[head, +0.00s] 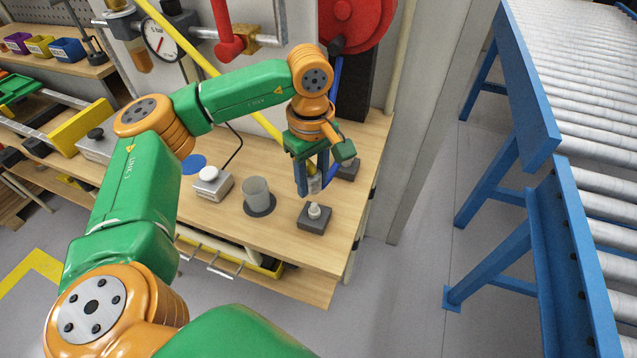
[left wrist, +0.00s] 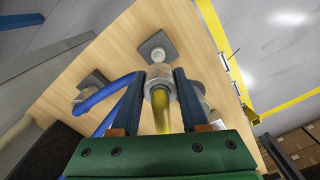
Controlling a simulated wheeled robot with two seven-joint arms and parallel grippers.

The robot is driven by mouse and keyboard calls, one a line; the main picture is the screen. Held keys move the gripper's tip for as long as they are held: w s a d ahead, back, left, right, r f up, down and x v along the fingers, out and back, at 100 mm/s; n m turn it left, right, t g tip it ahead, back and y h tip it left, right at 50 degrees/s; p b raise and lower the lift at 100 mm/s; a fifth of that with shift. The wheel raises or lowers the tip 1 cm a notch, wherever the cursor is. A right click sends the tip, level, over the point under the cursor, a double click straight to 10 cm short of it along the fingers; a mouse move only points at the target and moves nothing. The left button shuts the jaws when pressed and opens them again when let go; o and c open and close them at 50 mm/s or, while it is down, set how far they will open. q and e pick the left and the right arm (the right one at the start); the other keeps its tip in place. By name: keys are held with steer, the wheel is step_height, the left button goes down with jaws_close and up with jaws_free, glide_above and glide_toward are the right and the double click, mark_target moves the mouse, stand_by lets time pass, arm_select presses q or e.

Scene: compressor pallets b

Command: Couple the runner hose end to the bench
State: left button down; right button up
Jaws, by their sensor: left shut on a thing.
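My left gripper (head: 313,186) is shut on the runner hose end, a silver coupling (head: 314,184). In the left wrist view the coupling (left wrist: 159,84) sits between the two blue fingers (left wrist: 158,90), with a yellowish part behind it. A blue hose (left wrist: 104,92) passes behind the left finger. A dark square block with a pale upright stub (head: 314,212) stands on the wooden bench (head: 285,240), just below the fingertips in the head view. In the left wrist view the stub (left wrist: 158,54) lies beyond the coupling, apparently apart from it. My right gripper is out of view.
A grey cup (head: 256,190) on a dark round mat and a box with a white knob (head: 212,182) stand left of the block. A second dark block (head: 347,168) is behind my gripper. A red reel (head: 350,22) hangs above. A blue-framed roller conveyor (head: 535,110) is at right.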

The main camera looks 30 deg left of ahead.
mark_target(314, 204)
arm_select(q)
steer(key=shift+w+d, duration=0.3)
steer(key=shift+d, duration=0.1)
steer(key=shift+s+a, duration=0.25)
steer(key=shift+a, duration=0.3)
steer(key=f+b, duration=0.3)
steer(key=shift+d+f, duration=0.2)
steer(key=shift+d, duration=0.05)
steer(key=shift+a+f+b, duration=0.1)
steer(key=shift+f+b, duration=0.4)
steer(key=shift+f, duration=0.05)
steer(key=shift+w, duration=0.1)
steer(key=shift+r, duration=0.1)
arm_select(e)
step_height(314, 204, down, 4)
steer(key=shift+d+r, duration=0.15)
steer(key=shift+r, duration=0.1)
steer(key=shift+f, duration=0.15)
